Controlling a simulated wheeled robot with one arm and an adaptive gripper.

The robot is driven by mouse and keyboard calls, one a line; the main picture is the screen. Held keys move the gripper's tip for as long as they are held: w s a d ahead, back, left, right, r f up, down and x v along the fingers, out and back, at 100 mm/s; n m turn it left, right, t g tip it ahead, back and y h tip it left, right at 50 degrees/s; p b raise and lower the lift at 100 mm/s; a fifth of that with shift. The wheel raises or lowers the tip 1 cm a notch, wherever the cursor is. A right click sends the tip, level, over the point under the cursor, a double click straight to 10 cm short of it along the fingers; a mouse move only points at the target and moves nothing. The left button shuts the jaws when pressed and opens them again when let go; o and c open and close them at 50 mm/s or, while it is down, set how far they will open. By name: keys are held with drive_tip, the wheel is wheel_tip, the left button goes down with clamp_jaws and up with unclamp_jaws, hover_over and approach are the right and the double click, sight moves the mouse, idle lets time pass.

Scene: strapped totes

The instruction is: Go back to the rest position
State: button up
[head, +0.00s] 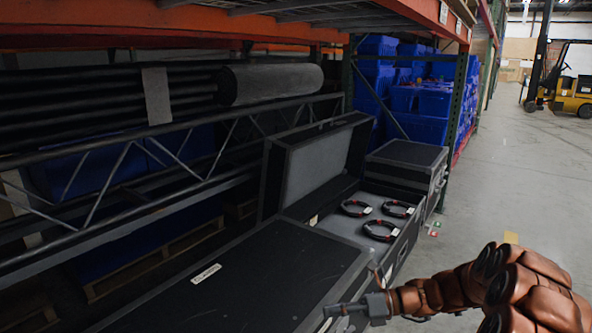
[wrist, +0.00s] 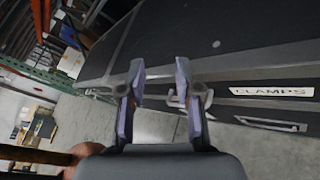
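My gripper (head: 342,309) is at the bottom of the head view, at the near right edge of a closed black case (head: 265,275). In the wrist view my gripper (wrist: 160,82) has its two fingers apart, with nothing held between them. The black case side, with a "CLAMPS" label (wrist: 271,91), fills the upper right there. A small metal latch shows near the right finger; I cannot tell whether they touch. My orange-brown arm reaches in from the lower right of the head view.
An open case (head: 318,170) holds coiled black cables (head: 381,230). Another closed case (head: 407,155) stands behind it. Racking with an orange beam (head: 70,25), trusses and blue totes (head: 418,100) line the left and back.

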drive_tip(key=s+a+r+n+g+h+p, duration=0.2)
drive_tip(key=s+r+n+h+p, duration=0.25)
drive_tip(key=s+r+n, duration=0.4)
drive_tip(key=s+a+r+n+g+h+p, duration=0.25)
drive_tip(key=s+r+n+p, duration=0.35)
drive_tip(key=s+r, duration=0.45)
drive_tip(key=s+d+r+n+t+h+p, duration=0.1)
drive_tip(key=s+d+r+n+h+p, duration=0.3)
drive_tip(key=s, duration=0.5)
drive_tip(key=s+d+r+n+t+h+p, duration=0.1)
drive_tip(key=s+d+r+n+h+p, duration=0.3)
drive_tip(key=s+d+r+n+p, duration=0.2)
drive_tip(key=s+d+n+p, duration=0.1)
drive_tip(key=s+d+n, duration=0.1)
drive_tip(key=s+d, duration=0.1)
drive_tip(key=shift+s+d+h+p, duration=0.2)
drive_tip(key=shift+h+p, duration=0.1)
drive_tip(key=shift+h, duration=0.1)
drive_tip(key=shift+r, duration=0.1)
drive_tip(key=shift+c, duration=0.2)
